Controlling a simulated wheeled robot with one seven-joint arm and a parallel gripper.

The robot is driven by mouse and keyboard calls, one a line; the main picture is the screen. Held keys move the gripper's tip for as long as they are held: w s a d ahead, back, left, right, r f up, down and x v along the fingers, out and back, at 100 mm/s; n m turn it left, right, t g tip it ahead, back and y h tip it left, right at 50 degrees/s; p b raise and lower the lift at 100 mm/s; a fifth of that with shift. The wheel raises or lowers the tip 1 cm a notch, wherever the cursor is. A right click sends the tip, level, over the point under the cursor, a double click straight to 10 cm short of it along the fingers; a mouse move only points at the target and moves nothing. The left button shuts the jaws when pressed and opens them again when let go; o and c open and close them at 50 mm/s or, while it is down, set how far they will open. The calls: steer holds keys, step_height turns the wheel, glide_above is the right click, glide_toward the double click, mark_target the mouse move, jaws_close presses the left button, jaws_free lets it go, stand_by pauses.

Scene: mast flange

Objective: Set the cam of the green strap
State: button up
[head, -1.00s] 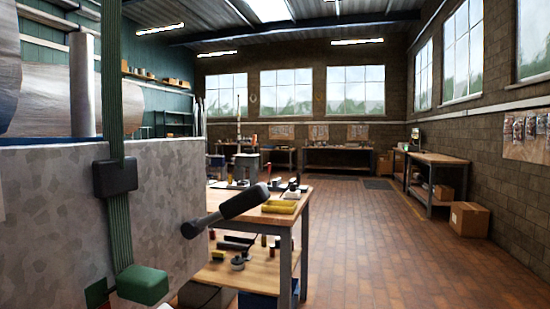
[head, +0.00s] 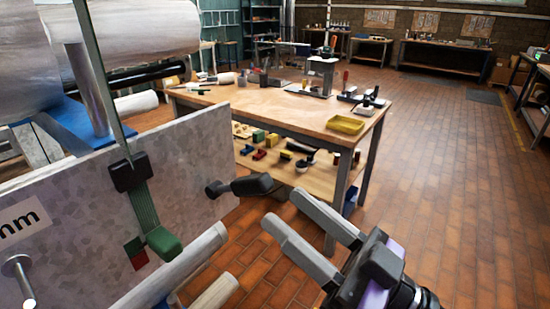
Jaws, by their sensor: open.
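The green strap (head: 143,208) runs down the face of a mottled grey panel at the left of the head view. It passes through a black buckle block (head: 130,172). Below the block is a green cam lever (head: 163,242), its end standing out from the panel. A small red and dark patch (head: 135,252) sits beside the lever. My gripper (head: 283,222) is at the lower right, its two grey fingers apart with nothing between them. It is to the right of the green lever and clear of it.
A black handle (head: 245,187) sticks out from the grey panel (head: 75,215) between the strap and my gripper. Pale rollers (head: 185,265) lie below. A wooden workbench (head: 270,110) with tools and a yellow tray (head: 345,123) stands behind. The floor at right is free.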

mark_target(270, 192)
steer(key=shift+w+a+r, duration=0.1)
steer(key=shift+a+r, duration=0.1)
steer(key=shift+r, duration=0.25)
steer(key=p+x, duration=0.2)
steer(key=x, duration=0.3)
steer(key=shift+w+a+r, duration=0.15)
steer(key=shift+w+a, duration=0.05)
steer(key=shift+a, duration=0.05)
steer(key=shift+p+x, duration=0.4)
steer(key=shift+x, duration=0.35)
jaws_close()
